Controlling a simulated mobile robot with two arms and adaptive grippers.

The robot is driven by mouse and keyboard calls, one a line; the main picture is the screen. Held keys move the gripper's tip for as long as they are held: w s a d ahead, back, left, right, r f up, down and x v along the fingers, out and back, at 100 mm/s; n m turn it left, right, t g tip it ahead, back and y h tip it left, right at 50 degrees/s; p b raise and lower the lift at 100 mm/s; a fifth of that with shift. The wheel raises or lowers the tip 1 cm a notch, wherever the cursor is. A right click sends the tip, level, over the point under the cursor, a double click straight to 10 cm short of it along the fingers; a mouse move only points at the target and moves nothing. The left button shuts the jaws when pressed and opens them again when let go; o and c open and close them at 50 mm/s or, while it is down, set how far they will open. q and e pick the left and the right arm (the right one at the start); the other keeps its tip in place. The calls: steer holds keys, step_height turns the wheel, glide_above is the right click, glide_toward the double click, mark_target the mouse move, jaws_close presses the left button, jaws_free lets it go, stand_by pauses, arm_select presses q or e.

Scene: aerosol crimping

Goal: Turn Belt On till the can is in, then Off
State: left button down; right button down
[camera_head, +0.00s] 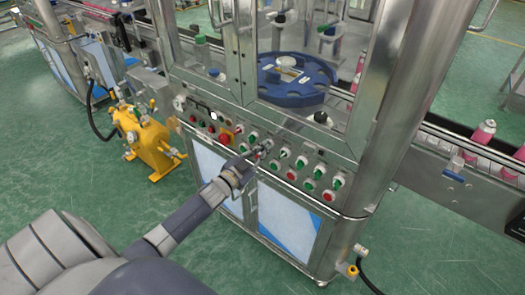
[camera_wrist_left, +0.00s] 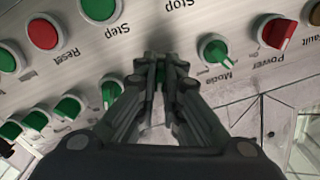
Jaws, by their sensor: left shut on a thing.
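My left gripper (camera_head: 264,150) reaches the control panel (camera_head: 233,128) on the machine's front. In the left wrist view its fingers (camera_wrist_left: 165,68) are closed together at the panel, with a bit of green between them. They are shut on what looks like a green knob, mostly hidden; its label is covered. A green Mode knob (camera_wrist_left: 214,50) is to the right of the fingers. Another green knob (camera_wrist_left: 111,93) is close on the left. Pink cans (camera_head: 482,133) stand on the conveyor belt (camera_head: 440,139) at the right. My right gripper is not in view.
The red Power knob (camera_wrist_left: 277,33) and the green Step button (camera_wrist_left: 99,8) are near the fingers. A blue turntable (camera_head: 296,85) sits inside the machine's glass housing. A yellow unit (camera_head: 147,142) stands on the floor at left.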

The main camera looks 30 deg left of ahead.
arm_select(q)
steer(key=shift+m, duration=0.6)
steer(key=c, duration=1.7)
jaws_free()
steer(key=s, duration=0.8)
steer(key=s+a, duration=0.1)
steer(key=s, duration=0.3)
